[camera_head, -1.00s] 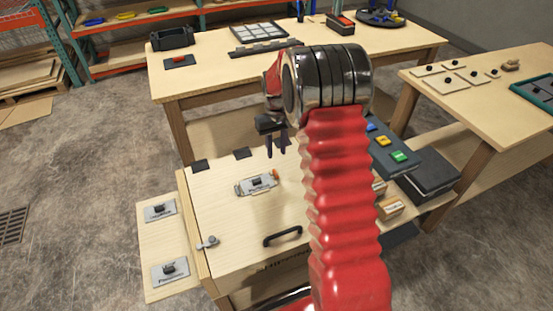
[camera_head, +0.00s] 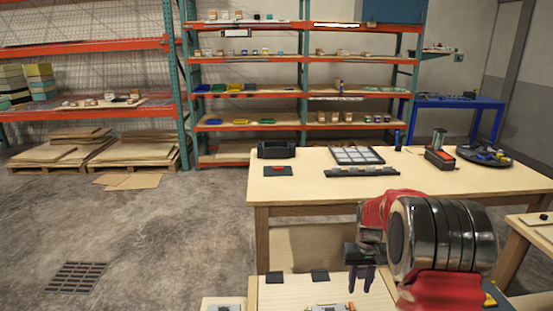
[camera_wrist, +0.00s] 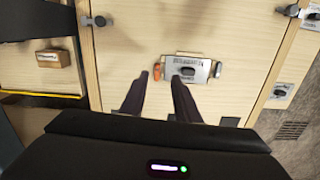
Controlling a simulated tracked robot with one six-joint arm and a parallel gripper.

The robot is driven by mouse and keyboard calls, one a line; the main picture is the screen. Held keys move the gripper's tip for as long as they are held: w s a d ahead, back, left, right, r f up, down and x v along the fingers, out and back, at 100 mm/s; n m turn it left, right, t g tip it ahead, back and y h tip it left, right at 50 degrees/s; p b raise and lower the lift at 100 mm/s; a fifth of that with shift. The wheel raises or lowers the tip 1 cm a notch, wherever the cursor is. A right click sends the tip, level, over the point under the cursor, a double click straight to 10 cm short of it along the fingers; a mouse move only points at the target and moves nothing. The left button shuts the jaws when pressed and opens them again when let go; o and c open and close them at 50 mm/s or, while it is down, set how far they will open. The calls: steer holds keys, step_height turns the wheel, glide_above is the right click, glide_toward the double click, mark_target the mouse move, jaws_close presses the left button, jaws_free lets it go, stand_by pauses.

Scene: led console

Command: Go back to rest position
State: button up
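My gripper (camera_head: 362,279) hangs from my red and chrome arm at the lower right of the head view, above the wooden console box (camera_head: 290,290). Its two dark fingers point down and stand apart, with nothing between them. In the wrist view the fingers (camera_wrist: 157,95) also show a clear gap. In the head view only the top of this plate (camera_head: 328,307) shows at the bottom edge.
A wooden table (camera_head: 310,191) stands behind the box, bearing a black bin (camera_head: 276,149), a grid tray (camera_head: 357,155) and a round dark tray (camera_head: 484,156). Orange shelves line the back wall. A small cardboard box (camera_wrist: 53,59) is at left in the wrist view. The floor at left is open.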

steer(key=s+a+r+t, duration=0.2)
steer(key=s+a+r, duration=0.2)
steer(key=s+r, duration=0.3)
steer(key=s+a+r+t, duration=0.2)
steer(key=s+a+r, duration=0.2)
steer(key=s, duration=1)
steer(key=s+a+r+t, duration=0.2)
steer(key=s+a+r, duration=0.3)
steer(key=s+r, duration=0.5)
steer(key=shift+s+r+n, duration=0.15)
steer(key=shift+r+n, duration=0.25)
steer(key=shift+r, duration=0.1)
